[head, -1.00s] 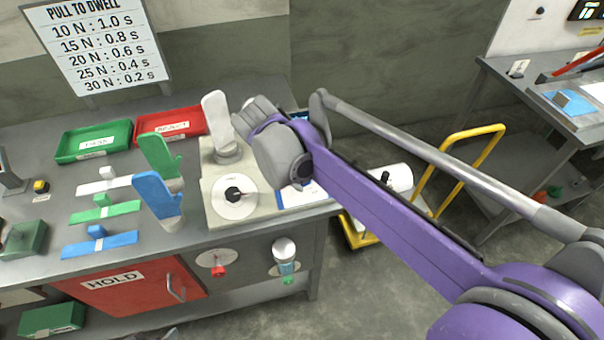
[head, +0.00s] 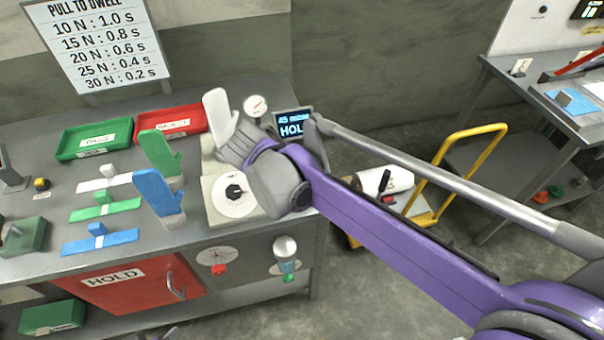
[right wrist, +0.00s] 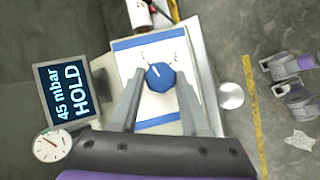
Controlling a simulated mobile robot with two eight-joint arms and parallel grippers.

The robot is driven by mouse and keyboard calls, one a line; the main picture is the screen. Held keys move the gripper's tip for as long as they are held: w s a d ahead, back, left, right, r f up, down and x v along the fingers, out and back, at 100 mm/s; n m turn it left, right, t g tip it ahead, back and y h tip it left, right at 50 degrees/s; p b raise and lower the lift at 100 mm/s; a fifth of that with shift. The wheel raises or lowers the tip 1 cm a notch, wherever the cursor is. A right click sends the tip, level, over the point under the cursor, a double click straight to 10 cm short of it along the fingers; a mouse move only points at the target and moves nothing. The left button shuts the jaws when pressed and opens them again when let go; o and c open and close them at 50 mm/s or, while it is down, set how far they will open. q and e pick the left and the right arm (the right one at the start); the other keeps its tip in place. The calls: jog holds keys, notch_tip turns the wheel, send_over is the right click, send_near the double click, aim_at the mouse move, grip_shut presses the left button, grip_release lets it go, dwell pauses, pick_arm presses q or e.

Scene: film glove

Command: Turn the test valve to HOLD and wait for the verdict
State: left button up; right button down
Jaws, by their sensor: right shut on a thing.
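The test valve is a blue round knob (right wrist: 159,77) on a white, blue-edged plate (right wrist: 155,108). Its white mark points up-left in the right wrist view; the small labels are unreadable. My right gripper (right wrist: 160,84) is shut on the knob, one finger on each side. In the head view my right wrist hides the knob. The display (head: 291,123) reads HOLD with 45 mbar, clearer in the right wrist view (right wrist: 68,93). A dial gauge (head: 255,106) stands beside it. A dark piece at the head view's bottom edge may be my left gripper (head: 167,332); its jaws are unclear.
A white glove (head: 219,112) stands on the tester beside a dial (head: 236,192). Green (head: 158,150) and blue mittens (head: 158,192) stand to the left. Green (head: 65,147) and red trays (head: 146,122) lie behind. A yellow-handled cart (head: 460,140) is right of the bench.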

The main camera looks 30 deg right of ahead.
jog(key=shift+c, duration=1.9)
grip_release()
jog(key=v, duration=1)
jog(key=shift+a+r+p, duration=0.2)
jog(key=shift+r+p, duration=0.1)
jog(key=shift+r, duration=0.05)
jog(key=s+f+m+t+y+p, duration=0.2)
jog(key=s+f+m+y, duration=0.4)
jog(key=s+f+m, duration=0.4)
notch_tip(320, 180, down, 6)
jog(key=shift+s+a+f+t, duration=0.15)
jog(key=shift+s+t, duration=0.45)
jog(key=shift+s, duration=0.55)
